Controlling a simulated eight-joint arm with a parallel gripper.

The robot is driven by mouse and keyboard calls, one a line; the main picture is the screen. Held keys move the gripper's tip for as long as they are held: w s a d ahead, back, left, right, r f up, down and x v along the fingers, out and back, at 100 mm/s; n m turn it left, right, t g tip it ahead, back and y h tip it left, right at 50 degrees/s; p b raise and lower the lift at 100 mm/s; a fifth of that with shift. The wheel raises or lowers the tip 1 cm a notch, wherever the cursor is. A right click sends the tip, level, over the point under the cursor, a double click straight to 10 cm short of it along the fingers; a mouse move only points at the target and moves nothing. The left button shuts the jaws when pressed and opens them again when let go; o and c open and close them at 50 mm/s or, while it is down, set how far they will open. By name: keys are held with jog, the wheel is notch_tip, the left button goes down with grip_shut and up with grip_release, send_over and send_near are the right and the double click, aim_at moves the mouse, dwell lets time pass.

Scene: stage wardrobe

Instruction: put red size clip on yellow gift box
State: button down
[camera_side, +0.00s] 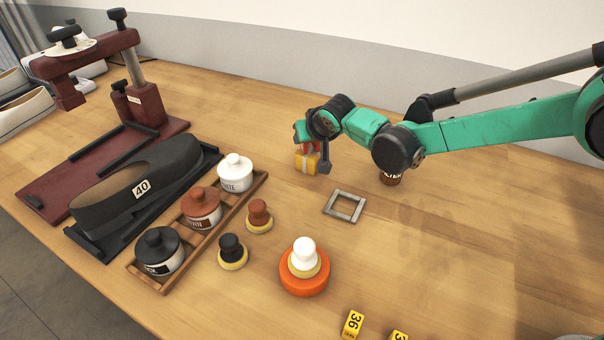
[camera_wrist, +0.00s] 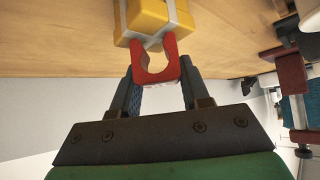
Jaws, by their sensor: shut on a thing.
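The red size clip (camera_wrist: 154,62) is held between the fingertips of my gripper (camera_wrist: 158,82) in the wrist view. It has a C-shaped opening. The yellow gift box (camera_wrist: 152,14) with a pale ribbon is right beyond the clip, and the clip's far edge overlaps it in that view. I cannot tell whether the clip rests on the box. In the side view the yellow gift box (camera_side: 306,163) stands on the table below my gripper (camera_side: 312,152), with a bit of the red clip (camera_side: 312,147) at its top. My gripper partly hides both.
A grey square frame (camera_side: 344,206) lies right of the box. A brown jar (camera_side: 390,178) stands under my arm. A wooden tray (camera_side: 173,281) of jars, several brushes, an orange disc (camera_side: 304,284) and a black shoe (camera_side: 137,184) are nearer the front left. Yellow number tags (camera_side: 352,324) lie at the front.

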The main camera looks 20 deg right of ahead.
jog(key=shift+f, duration=0.1)
jog(key=shift+c, duration=2.1)
grip_release()
jog(key=shift+s+r, duration=0.15)
jog(key=shift+r, duration=0.2)
jog(key=v, duration=1.1)
jog(key=s+d+g, duration=0.2)
jog(key=s+d, duration=1.4)
jog(key=shift+s+d+r, duration=0.15)
jog(key=shift+s+r, duration=0.2)
jog(key=shift+s, duration=0.05)
